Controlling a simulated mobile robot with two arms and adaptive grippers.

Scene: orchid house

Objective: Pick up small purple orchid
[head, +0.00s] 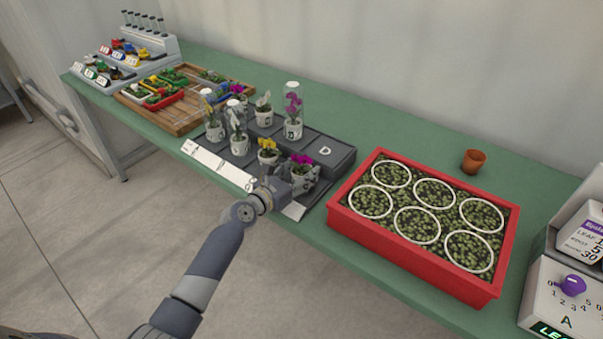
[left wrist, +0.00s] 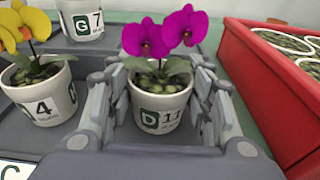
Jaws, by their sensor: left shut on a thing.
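In the left wrist view the orchid's pot (left wrist: 163,108) bears a green "D" and "11". My left gripper (head: 298,183) is shut on this pot, with its fingers on both sides; they show in the left wrist view (left wrist: 160,90). The pot looks upright. I cannot tell whether its base touches the tray (head: 330,146). My right gripper is not in view.
A yellow orchid (head: 268,147) stands close to the left. Behind are several potted orchids, some under glass covers, including a taller purple one (head: 293,108). A red planter (head: 340,211) with white rings stands to the right.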

